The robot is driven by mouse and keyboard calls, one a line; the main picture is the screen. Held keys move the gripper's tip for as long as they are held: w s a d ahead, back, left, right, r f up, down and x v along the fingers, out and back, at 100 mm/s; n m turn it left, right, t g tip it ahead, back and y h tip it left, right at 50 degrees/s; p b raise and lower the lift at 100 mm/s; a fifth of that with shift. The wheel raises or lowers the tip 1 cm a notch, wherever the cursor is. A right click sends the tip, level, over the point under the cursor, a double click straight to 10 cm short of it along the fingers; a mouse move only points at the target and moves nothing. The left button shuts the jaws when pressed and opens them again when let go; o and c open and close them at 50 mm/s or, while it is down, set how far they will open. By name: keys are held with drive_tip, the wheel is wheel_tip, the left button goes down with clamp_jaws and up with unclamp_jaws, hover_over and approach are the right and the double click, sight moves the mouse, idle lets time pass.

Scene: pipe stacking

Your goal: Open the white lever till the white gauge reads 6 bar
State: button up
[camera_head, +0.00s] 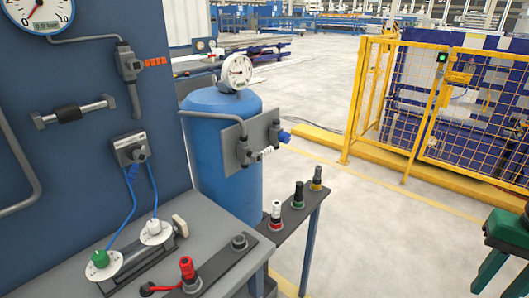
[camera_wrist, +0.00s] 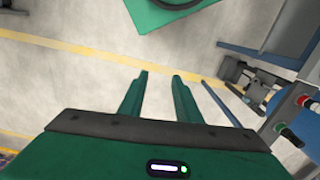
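A white upright lever handle (camera_head: 276,212) with a red band at its base stands on the narrow grey ledge in the head view. A round white gauge (camera_head: 237,72) sits on top of the blue tank (camera_head: 222,125); its reading is too small to make out. Another round white gauge (camera_head: 44,12) is on the blue panel, cut off at the top. My green gripper (camera_head: 492,288) is at the lower right edge, well to the right of the levers. The wrist view shows its two fingers (camera_wrist: 159,75) apart, with nothing between them.
A red lever (camera_head: 187,270) and white knob (camera_head: 153,230) are on the grey bench (camera_head: 205,222). A yellow fence (camera_head: 358,100) stands behind. Open floor lies between ledge and gripper.

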drive_tip(key=m+t+y, duration=0.1)
drive_tip(key=t+y, duration=1)
drive_tip(key=y, duration=0.3)
approach(269, 151)
drive_tip(key=x, duration=1)
drive_tip(key=shift+w+a+f, duration=0.1)
drive_tip(key=shift+w+a, duration=0.15)
drive_tip(key=shift+w, duration=0.05)
